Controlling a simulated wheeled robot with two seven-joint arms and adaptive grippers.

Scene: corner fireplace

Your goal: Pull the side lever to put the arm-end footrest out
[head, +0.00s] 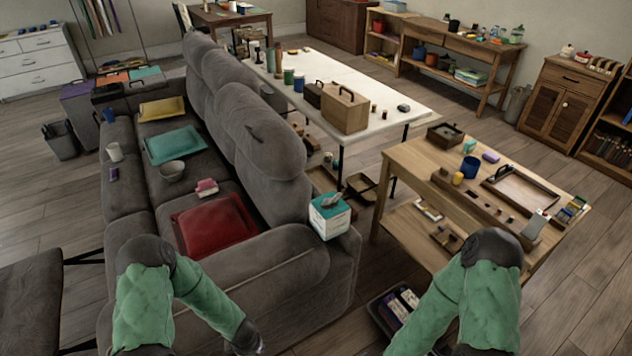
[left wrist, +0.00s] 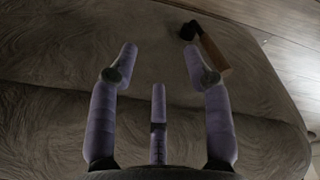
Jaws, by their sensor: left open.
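The grey sofa (head: 215,130) runs from the near right toward the back left. A dark grey footrest panel (head: 30,295) stands out from its front at the near end, on black bars. In the left wrist view a lever (left wrist: 211,52), a brown bar with a black pivot end, sits on the sofa's grey side (left wrist: 60,45). My left gripper (left wrist: 160,58) is open and empty, its fingers spread below the lever; the right finger's tip is close to the bar, and contact is unclear. In the head view the left gripper is hidden. My right gripper is out of view.
A wooden table (head: 400,165) with a tray and small items stands to the right. A tissue box (head: 330,215) sits on the sofa's near arm. A dark bin (head: 385,310) with items lies on the floor between the arms.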

